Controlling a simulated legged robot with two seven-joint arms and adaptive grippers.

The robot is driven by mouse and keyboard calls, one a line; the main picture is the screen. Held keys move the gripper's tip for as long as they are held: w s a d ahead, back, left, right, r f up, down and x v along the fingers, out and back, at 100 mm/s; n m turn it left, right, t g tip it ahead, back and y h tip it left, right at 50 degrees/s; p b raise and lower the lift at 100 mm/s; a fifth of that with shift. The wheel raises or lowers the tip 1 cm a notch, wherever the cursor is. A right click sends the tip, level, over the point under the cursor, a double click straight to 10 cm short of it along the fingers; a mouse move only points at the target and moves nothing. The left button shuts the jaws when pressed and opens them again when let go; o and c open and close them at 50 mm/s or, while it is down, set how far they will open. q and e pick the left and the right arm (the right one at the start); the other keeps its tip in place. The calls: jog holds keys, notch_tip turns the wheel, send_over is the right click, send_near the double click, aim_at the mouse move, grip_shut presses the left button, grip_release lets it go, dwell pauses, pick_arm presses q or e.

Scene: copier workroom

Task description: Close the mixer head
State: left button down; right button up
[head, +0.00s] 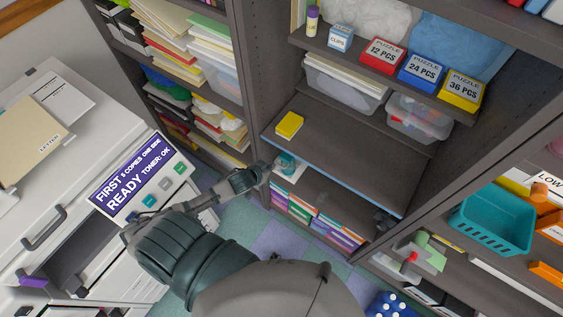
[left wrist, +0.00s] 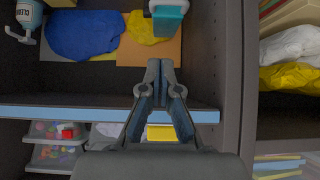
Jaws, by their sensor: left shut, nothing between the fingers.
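No object is clearly recognisable as a mixer in either view. A small teal-and-white object (head: 287,162) shows below the blue-edged shelf, just beyond my left gripper (head: 262,168). A teal-and-white piece (left wrist: 168,13) also shows at the top of the left wrist view, beyond the fingertips; I cannot tell what it is. My left gripper also shows in the left wrist view (left wrist: 160,70), with its fingertips together and empty, in front of the shelving. My right gripper is not in view.
A blue-edged shelf (head: 335,178) carries a yellow box (head: 289,125). The copier (head: 70,160) stands left of my arm. A teal basket (head: 492,222) is at the right.

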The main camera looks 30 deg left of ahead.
pick_arm(q)
send_over(279, 165)
jog(key=s, duration=0.2)
notch_tip(279, 165, down, 6)
jog(key=f, duration=0.2)
jog(key=f+b, duration=0.1)
jog(key=shift+w+d+f, duration=0.15)
jog(key=shift+d, duration=0.15)
jog(key=shift+w+d+f, duration=0.1)
jog(key=shift+d+f, duration=0.05)
jog(key=shift+d, duration=0.15)
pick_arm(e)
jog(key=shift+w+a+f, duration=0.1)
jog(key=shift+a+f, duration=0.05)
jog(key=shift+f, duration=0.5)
